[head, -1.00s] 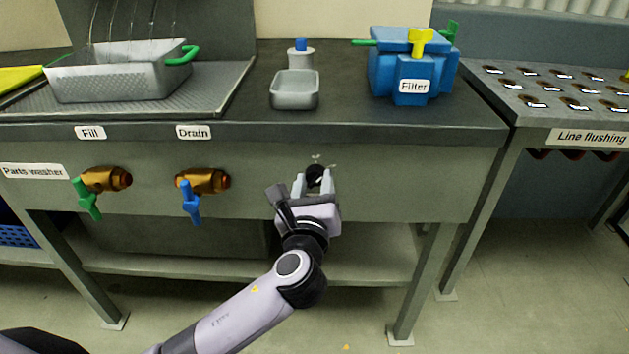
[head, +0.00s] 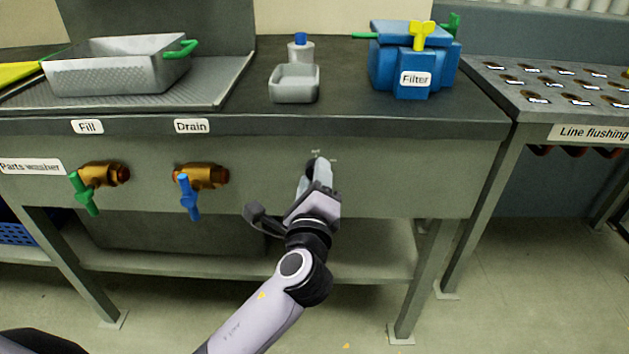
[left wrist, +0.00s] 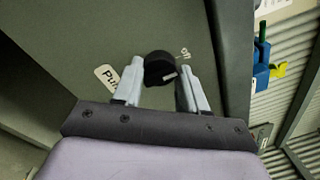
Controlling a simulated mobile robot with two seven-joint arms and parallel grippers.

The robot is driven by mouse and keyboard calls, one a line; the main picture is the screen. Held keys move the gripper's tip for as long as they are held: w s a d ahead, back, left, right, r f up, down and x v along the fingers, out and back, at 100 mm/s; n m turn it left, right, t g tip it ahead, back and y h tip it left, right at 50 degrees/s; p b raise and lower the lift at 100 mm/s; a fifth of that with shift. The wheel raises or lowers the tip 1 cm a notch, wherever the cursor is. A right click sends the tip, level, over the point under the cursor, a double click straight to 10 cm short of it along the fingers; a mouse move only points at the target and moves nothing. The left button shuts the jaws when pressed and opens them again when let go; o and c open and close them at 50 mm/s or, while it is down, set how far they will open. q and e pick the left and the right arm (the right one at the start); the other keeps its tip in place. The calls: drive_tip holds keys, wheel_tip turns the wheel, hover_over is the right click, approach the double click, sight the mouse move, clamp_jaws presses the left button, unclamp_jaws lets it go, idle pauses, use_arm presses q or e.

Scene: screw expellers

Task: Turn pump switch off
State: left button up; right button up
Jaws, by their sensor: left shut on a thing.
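The pump switch is a round black knob (left wrist: 160,68) on the grey front panel. In the left wrist view it sits between the two fingers of my left gripper (left wrist: 155,80), with a short pale mark on its face towards the lower right. A white label starting "Pu" (left wrist: 107,77) is beside it, partly covered by a finger. Small pale lettering (left wrist: 185,54) is on the panel at the knob's other side, too small to read surely. In the head view my left gripper (head: 317,172) is turned at the panel, shut on the knob and hiding most of it. My right gripper is not in view.
A fill valve with a green handle (head: 84,194) and a drain valve with a blue handle (head: 189,197) stick out left of my gripper. On the bench above are a grey tray (head: 294,84), a bottle (head: 301,48) and a blue filter box (head: 413,68).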

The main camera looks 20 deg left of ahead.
use_arm(q)
drive_tip(key=shift+f, duration=0.15)
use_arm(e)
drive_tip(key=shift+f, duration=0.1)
use_arm(q)
drive_tip(key=o, duration=1)
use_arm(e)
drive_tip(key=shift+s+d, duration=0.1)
use_arm(q)
drive_tip(key=shift+o, duration=0.2)
drive_tip(key=v, duration=0.7)
drive_tip(key=shift+p, duration=0.45)
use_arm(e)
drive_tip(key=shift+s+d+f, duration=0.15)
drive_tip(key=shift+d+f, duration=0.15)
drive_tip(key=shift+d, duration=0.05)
use_arm(q)
drive_tip(key=shift+s, duration=0.1)
